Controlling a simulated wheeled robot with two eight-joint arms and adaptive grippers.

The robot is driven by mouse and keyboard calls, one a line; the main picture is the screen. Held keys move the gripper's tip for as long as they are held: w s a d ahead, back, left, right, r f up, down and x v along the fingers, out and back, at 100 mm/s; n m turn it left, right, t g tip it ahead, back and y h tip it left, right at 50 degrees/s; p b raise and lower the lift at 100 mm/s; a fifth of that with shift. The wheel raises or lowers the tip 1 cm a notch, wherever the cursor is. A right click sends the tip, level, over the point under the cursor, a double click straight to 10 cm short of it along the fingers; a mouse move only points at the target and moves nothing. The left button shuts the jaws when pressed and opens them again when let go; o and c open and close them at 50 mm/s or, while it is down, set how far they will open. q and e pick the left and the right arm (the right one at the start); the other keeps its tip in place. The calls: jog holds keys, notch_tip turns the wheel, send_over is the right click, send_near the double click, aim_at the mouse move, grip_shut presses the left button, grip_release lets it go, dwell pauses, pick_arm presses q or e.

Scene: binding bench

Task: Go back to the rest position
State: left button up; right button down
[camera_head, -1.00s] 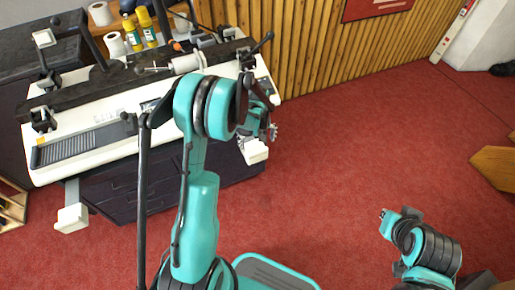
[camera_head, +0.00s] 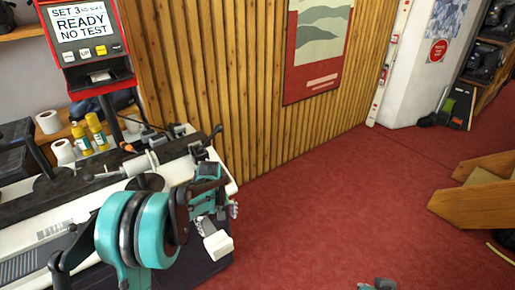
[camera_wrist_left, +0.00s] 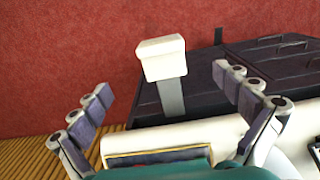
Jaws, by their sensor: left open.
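My left gripper (camera_head: 226,208) is at the right end of the binding bench (camera_head: 70,210), beyond my teal arm joint. In the left wrist view its two fingers stand wide apart with nothing between them (camera_wrist_left: 163,82). A white block on a grey post (camera_wrist_left: 161,60) shows beyond the fingers, and it also shows just below the gripper in the head view (camera_head: 217,244). I cannot tell whether they touch. A small part of my right arm's end (camera_head: 378,284) shows at the bottom edge; its fingers cannot be made out.
A red display stand (camera_head: 85,45) reads "SET 3 READY NO TEST". Yellow bottles (camera_head: 96,132) and white rolls (camera_head: 48,122) stand behind the bench. A slatted wooden wall (camera_head: 230,80) runs behind. Red floor (camera_head: 350,200) is clear to the right; a wooden piece (camera_head: 475,205) stands at far right.

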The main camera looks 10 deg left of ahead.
pick_arm(q)
jog(key=s+d+r+m+t, duration=0.3)
jog(key=s+d+r+m, duration=0.15)
jog(key=s+r, duration=0.5)
jog(key=s+d+r+m+t, duration=0.1)
jog(key=s+d+m+t, duration=0.1)
jog(key=s, duration=0.3)
jog(key=s+d+r+m+t, duration=0.2)
jog(key=s+d+m, duration=0.1)
jog(key=s, duration=0.2)
jog(key=shift+s+d+r, duration=0.2)
jog(key=shift+s+r, duration=0.1)
jog(key=shift+s, duration=0.1)
jog(key=shift+m, duration=0.25)
dwell(0.9)
